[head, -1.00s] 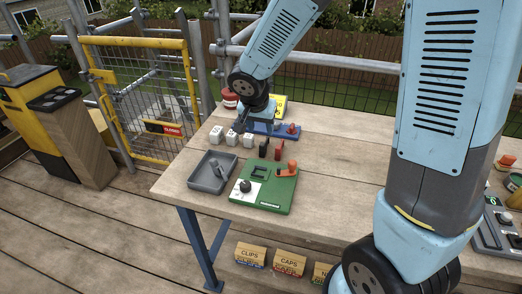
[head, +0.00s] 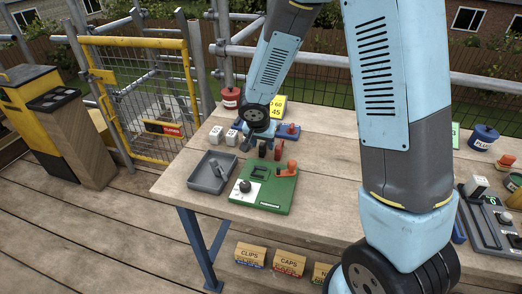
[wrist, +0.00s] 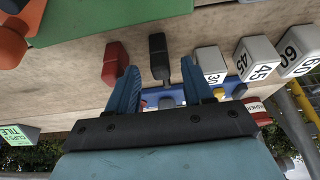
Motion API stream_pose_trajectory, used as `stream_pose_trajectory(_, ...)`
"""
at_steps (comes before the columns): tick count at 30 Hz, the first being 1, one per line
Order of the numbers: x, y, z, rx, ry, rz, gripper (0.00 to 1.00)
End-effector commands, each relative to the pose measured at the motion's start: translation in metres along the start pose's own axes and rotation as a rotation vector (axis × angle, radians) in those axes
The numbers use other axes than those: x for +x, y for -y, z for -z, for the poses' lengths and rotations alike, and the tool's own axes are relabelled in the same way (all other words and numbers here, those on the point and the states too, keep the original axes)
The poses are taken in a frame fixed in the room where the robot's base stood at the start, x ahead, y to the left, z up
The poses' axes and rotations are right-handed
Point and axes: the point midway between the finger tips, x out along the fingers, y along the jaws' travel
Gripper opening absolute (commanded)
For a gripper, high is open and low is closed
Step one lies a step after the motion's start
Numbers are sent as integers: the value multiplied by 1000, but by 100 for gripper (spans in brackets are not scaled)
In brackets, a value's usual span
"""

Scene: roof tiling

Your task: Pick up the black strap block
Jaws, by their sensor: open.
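The black strap block (wrist: 158,50) stands on the bench between a red block (wrist: 115,63) and a white block marked 30 (wrist: 211,62). In the wrist view it appears in the gap between the two blue fingertips, near their ends. My gripper (wrist: 160,72) is open and empty, its fingers on either side of the black block in the picture. I cannot tell how far the tips are from it. In the head view my gripper (head: 254,141) is low over the row of blocks, and the black block (head: 262,149) is partly hidden beside it.
White blocks marked 45 (wrist: 257,58) and 60 (wrist: 295,52) continue the row. A blue rack (head: 288,131) lies behind it. In front are a green board (head: 277,197) with an orange part and a grey tray (head: 207,181).

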Motion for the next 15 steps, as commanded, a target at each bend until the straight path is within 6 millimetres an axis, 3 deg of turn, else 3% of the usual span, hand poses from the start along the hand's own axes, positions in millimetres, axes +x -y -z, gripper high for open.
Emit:
stream_pose_trajectory(6, 25, 3, 1, -2, 1, -1, 51)
stream_pose_trajectory(15, 33, 3, 2, 1, 0, 0, 51)
